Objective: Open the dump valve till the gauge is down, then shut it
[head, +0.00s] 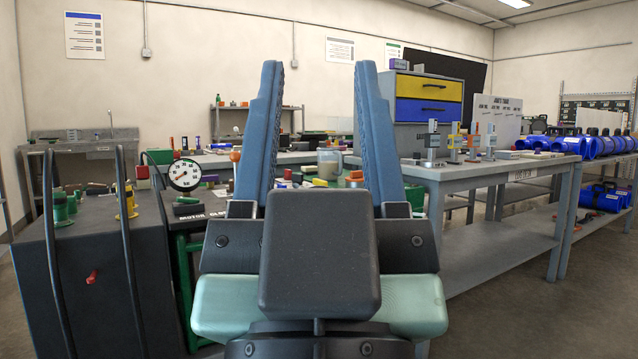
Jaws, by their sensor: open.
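A round white gauge (185,174) with a black rim stands left of my gripper, above the back of the black cart. Its short orange needle seems to point to the lower left; the numbers are too small to read. I cannot tell for sure which part is the dump valve. A small red handle (91,277) sits on the cart's dark front face, and an orange knob (235,156) shows right of the gauge. My gripper (318,68) is open and empty, its blue fingers pointing up and wide apart. It hides part of the bench behind.
The black cart (62,290) at left has two curved black bars, with green (60,208) and yellow (127,203) fittings on top. A grey workbench (480,175) with blocks and a drawer cabinet (430,97) stands at right. Floor is clear at lower right.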

